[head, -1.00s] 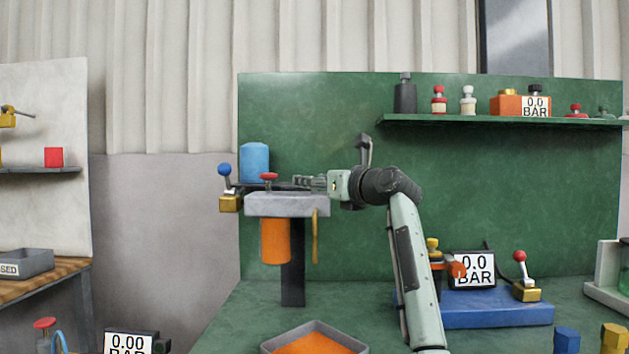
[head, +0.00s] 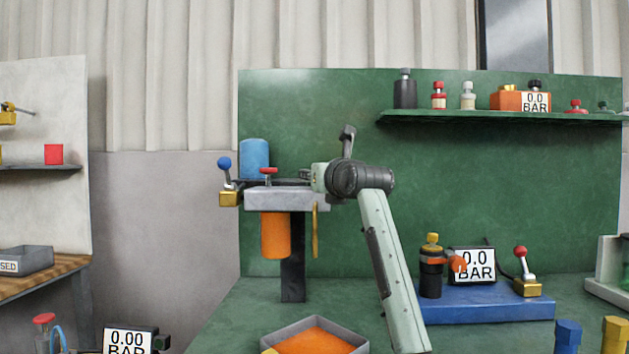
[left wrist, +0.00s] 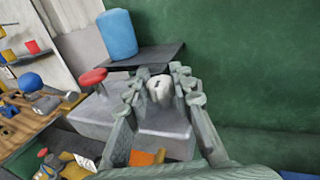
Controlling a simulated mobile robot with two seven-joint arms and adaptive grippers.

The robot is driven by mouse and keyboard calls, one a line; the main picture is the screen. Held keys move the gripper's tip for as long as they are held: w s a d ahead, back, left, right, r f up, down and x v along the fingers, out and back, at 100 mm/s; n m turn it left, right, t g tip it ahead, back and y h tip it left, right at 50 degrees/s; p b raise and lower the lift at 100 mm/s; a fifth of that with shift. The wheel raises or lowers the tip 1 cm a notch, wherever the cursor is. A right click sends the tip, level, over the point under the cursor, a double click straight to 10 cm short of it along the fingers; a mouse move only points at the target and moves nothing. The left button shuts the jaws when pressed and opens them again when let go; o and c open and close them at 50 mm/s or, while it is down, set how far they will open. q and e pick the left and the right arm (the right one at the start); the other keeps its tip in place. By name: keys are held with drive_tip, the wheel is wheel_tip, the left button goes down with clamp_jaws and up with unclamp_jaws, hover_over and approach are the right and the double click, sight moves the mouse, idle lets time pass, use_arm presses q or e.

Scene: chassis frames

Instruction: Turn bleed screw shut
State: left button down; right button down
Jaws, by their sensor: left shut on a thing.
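The bleed screw (left wrist: 159,88) is a pale round head with a dark slot, at the grey block (left wrist: 163,126) with the red knob (left wrist: 93,77). My left gripper (left wrist: 156,90) is shut on it, with a finger on either side of the screw. In the head view my left gripper (head: 305,175) reaches in from the right over the grey block (head: 310,201); the screw is hidden there by the fingers. How far the screw is turned cannot be told. My right gripper is not in view.
A blue cylinder (head: 254,159) stands behind the block, and a blue-balled lever (head: 226,170) is left of it. An orange bowl (head: 274,236) and a yellow strip (head: 315,230) hang below. A tray (head: 350,346) of orange stuff stands in front.

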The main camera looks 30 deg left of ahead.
use_arm(q)
drive_tip(key=shift+f+m+t+h, duration=0.1)
drive_tip(key=shift+m+t+h, duration=0.8)
drive_tip(key=shift+t+h, duration=0.15)
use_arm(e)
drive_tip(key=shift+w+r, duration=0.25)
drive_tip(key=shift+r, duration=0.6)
use_arm(q)
drive_tip(key=shift+y, duration=0.25)
drive_tip(key=c, duration=1.3)
unclamp_jaws()
drive_tip(key=shift+o, duration=0.2)
drive_tip(key=v, duration=1.2)
drive_tip(key=shift+s, duration=0.1)
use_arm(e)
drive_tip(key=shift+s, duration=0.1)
